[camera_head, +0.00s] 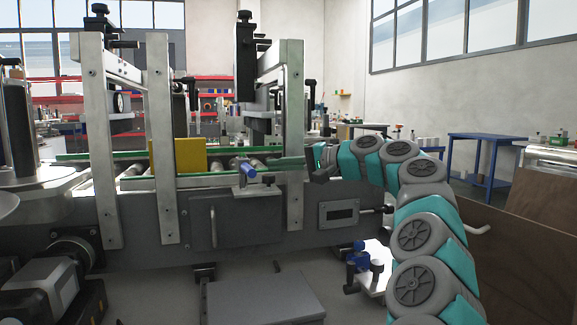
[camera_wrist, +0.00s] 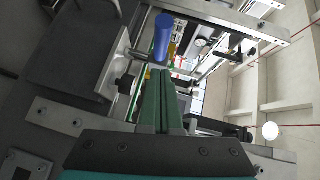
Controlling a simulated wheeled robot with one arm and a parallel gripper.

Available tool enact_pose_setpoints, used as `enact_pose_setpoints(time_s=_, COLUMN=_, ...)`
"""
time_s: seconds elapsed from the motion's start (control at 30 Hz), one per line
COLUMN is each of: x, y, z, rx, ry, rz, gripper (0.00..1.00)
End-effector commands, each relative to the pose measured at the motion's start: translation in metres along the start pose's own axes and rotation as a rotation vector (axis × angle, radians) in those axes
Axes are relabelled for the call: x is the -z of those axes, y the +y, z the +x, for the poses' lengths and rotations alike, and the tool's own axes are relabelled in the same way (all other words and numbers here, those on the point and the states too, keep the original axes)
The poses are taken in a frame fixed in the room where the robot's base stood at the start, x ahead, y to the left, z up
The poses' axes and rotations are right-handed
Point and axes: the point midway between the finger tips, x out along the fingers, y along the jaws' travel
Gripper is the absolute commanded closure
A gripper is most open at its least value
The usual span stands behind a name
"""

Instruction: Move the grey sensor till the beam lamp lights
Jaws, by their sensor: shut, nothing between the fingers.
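My gripper (camera_head: 291,163) reaches in from the right at the conveyor's near side. Its green fingers are shut with nothing between them, and they show in the wrist view (camera_wrist: 164,103). Just left of the fingertips is a blue cylinder (camera_head: 248,171) above a metal bracket (camera_head: 256,191); in the wrist view the blue cylinder (camera_wrist: 163,38) is beyond the tips. I cannot tell whether they touch. A small dark grey part (camera_head: 268,178) sits by the bracket; I cannot tell if it is the grey sensor. I cannot make out the beam lamp or whether it is lit.
A yellow box (camera_head: 191,156) stands on the roller conveyor (camera_head: 222,180) between green rails. Upright metal posts (camera_head: 162,130) and (camera_head: 293,110) frame the line close to my gripper. Another blue part (camera_head: 357,256) sits on a white plate at lower right. A blue table (camera_head: 487,140) stands farther right.

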Motion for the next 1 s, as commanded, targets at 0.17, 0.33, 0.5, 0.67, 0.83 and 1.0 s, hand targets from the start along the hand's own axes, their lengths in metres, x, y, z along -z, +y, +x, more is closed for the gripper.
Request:
enact_pose_setpoints(time_s=0.17, x=-0.013, y=0.002, z=0.012, rx=-0.002, ry=-0.009, rz=0.002, gripper=1.00)
enact_pose_setpoints(time_s=0.33, x=-0.018, y=0.001, z=0.017, rx=0.000, ry=-0.003, rz=0.000, gripper=1.00)
enact_pose_setpoints(time_s=0.5, x=-0.021, y=0.001, z=0.020, rx=-0.003, ry=-0.005, rz=-0.001, gripper=1.00)
enact_pose_setpoints(time_s=0.67, x=-0.021, y=0.001, z=0.020, rx=-0.003, ry=-0.004, rz=-0.001, gripper=1.00)
enact_pose_setpoints(time_s=0.83, x=-0.021, y=0.001, z=0.020, rx=-0.003, ry=-0.004, rz=0.000, gripper=1.00)
enact_pose_setpoints(time_s=1.0, x=-0.023, y=0.002, z=0.022, rx=-0.004, ry=0.005, rz=0.002, gripper=1.00)
